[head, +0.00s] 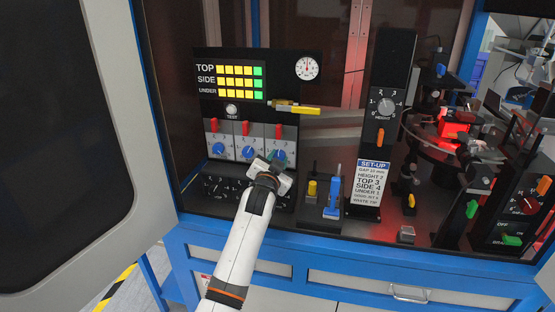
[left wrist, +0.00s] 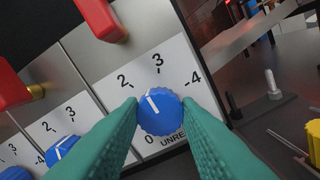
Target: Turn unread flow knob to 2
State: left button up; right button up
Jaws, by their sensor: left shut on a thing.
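The blue unread flow knob (left wrist: 161,113) sits on a white dial plate marked 0, 2, 3 and 4, with its label "UNRE…" partly covered. Its white pointer line aims up and left, at about the 2 or between 2 and 3; I cannot tell exactly. My left gripper (left wrist: 161,118) has its green pads on both sides of the knob, shut on it. In the head view my left gripper (head: 276,160) is at the rightmost of three blue knobs and hides most of it. My right gripper is not in view.
Two similar blue knobs (head: 219,149) (head: 248,152) stand to the left, with red levers (head: 245,128) above. A yellow-handled valve (head: 296,109) is above right. The set-up card (head: 369,184), blue clamp (head: 333,198) and yellow-topped post (head: 312,189) stand to the right. An open door (head: 150,100) is left.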

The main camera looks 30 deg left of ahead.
pick_arm(q)
jog(key=n+p, duration=0.1)
jog(key=n, duration=0.4)
jog(key=shift+f, duration=0.1)
dwell(0.4)
jog(key=o, duration=1)
jog(key=shift+s+d, duration=0.1)
jog(key=shift+s, duration=0.45)
jog(key=b+v, duration=0.2)
jog(key=v, duration=0.9)
jog(key=shift+b, duration=0.35)
jog(key=shift+f, duration=0.1)
